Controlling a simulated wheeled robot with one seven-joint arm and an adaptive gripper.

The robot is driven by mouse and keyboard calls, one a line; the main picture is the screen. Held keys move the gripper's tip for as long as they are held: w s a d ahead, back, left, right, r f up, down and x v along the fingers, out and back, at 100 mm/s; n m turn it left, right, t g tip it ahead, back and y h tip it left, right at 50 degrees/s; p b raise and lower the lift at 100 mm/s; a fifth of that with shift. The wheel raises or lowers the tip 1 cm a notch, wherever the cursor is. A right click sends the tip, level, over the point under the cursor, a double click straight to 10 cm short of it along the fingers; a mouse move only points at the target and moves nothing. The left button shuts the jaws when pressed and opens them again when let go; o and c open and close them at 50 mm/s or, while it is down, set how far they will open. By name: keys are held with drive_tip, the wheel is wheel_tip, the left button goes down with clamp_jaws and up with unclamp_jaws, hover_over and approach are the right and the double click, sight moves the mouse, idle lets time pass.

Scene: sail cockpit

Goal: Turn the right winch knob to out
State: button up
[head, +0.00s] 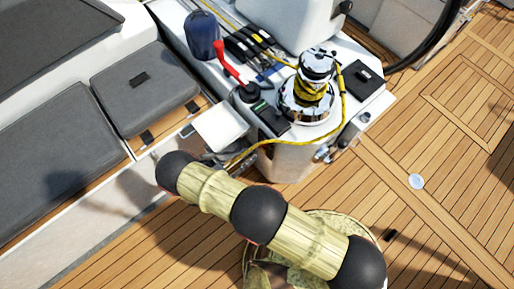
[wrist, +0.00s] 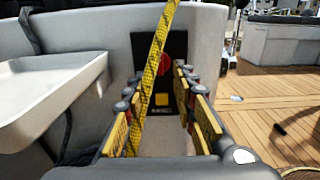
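In the wrist view a black panel (wrist: 173,43) is set in the grey side of the winch pedestal. A round red knob (wrist: 180,66) is on it, partly covered by the rope and close to the right fingertip. A yellow square (wrist: 161,99) sits lower on the panel. My gripper (wrist: 158,82) is open and empty, its fingers either side of the panel. I cannot tell the knob's setting. In the head view my gripper (head: 222,157) is beside the pedestal, below the white tray; the panel is hidden there. The chrome winch (head: 307,95) stands on top.
A yellow rope (wrist: 154,70) hangs between my fingers and the panel. A white tray (wrist: 50,95) juts out at the left, close to my gripper. A red lever (head: 229,66) and black rope clutches (head: 250,40) are on the pedestal top. Wooden deck (head: 440,190) is open to the right.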

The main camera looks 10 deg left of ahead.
sight(262, 144)
drive_tip(key=shift+b+x, duration=0.35)
drive_tip(key=shift+x, duration=2.4)
drive_tip(key=c, duration=0.3)
drive_tip(key=c, duration=0.4)
clamp_jaws()
